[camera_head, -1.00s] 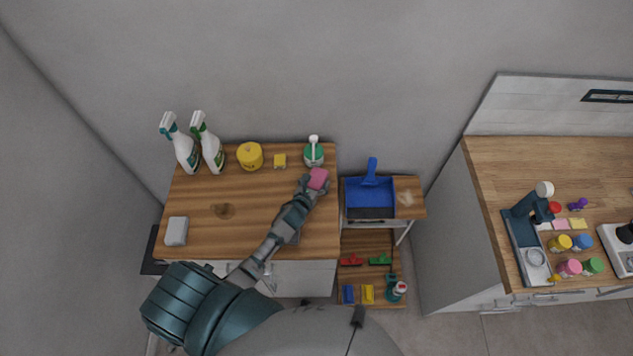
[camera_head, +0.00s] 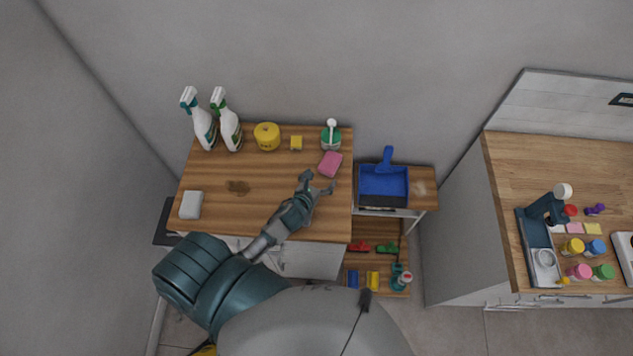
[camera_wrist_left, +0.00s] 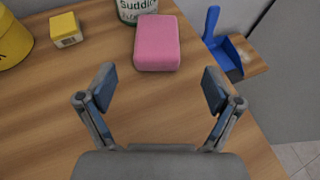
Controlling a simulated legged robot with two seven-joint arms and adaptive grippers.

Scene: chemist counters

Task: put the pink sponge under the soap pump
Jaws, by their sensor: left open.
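The pink sponge (camera_head: 331,164) lies on the wooden counter top, just in front of the soap pump (camera_head: 331,137), a green and white bottle with a white pump head. In the left wrist view the sponge (camera_wrist_left: 157,42) lies flat, close to the base of the pump bottle (camera_wrist_left: 136,8), whose top is out of frame. My left gripper (camera_head: 320,187) is open and empty, on the near side of the sponge and apart from it. Its two spread fingers (camera_wrist_left: 160,88) also show in the wrist view. My right gripper is not in view.
A small yellow block (camera_head: 296,143), a yellow tin (camera_head: 267,136) and two spray bottles (camera_head: 229,129) stand left of the pump. A blue dustpan (camera_head: 384,183) lies right, beyond the counter edge.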

